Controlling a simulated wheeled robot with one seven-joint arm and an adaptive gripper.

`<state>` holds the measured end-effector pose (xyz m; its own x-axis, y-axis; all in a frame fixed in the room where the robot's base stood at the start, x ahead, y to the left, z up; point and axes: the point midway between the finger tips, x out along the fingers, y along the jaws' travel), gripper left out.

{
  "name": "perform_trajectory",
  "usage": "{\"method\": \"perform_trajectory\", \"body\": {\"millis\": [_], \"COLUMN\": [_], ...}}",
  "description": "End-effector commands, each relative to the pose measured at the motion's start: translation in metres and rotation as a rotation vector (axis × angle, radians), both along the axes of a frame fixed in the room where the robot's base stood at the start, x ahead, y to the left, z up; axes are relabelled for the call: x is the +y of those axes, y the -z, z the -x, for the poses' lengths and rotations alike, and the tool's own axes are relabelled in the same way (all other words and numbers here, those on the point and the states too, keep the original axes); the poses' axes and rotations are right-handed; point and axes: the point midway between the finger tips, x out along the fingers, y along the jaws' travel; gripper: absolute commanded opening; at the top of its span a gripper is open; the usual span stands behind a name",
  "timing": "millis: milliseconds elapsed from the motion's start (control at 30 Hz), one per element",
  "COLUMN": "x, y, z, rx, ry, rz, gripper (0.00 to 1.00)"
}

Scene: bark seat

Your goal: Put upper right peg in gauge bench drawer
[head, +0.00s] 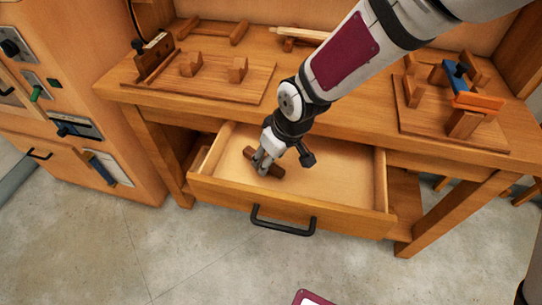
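The gauge bench drawer (335,174) is pulled out below the bench top and shows its pale inside. My gripper (263,167) reaches down into the left part of the drawer opening. Its fingers are close together on a dark brown wooden peg (277,172), which shows on both sides of them. The peg lies slantwise at the gripper; whether it touches the drawer floor I cannot tell. The fingers hide the middle of the peg.
The bench top (330,105) carries a wooden fixture board (215,84) at left and another board (415,118) with blue and orange parts at right. The drawer's black handle (284,226) faces the open floor. A wooden cabinet (75,150) stands at left.

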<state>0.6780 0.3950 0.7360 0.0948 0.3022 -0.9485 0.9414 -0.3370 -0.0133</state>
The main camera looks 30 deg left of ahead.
Motion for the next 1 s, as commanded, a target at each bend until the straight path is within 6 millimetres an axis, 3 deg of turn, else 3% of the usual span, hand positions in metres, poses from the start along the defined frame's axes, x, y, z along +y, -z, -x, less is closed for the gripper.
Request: {"method": "perform_trajectory", "body": {"millis": [267,700,1000], "x": [-0.002,-0.027,-0.036], "y": [-0.007,-0.084,-0.112], "z": [0.000,0.007,0.011], "rx": [-0.001,-0.004,-0.001], "ry": [0.001,0.004,0.001], "rz": [-0.002,-0.002,-0.001], "gripper": [0.48,0.48,0.48]}}
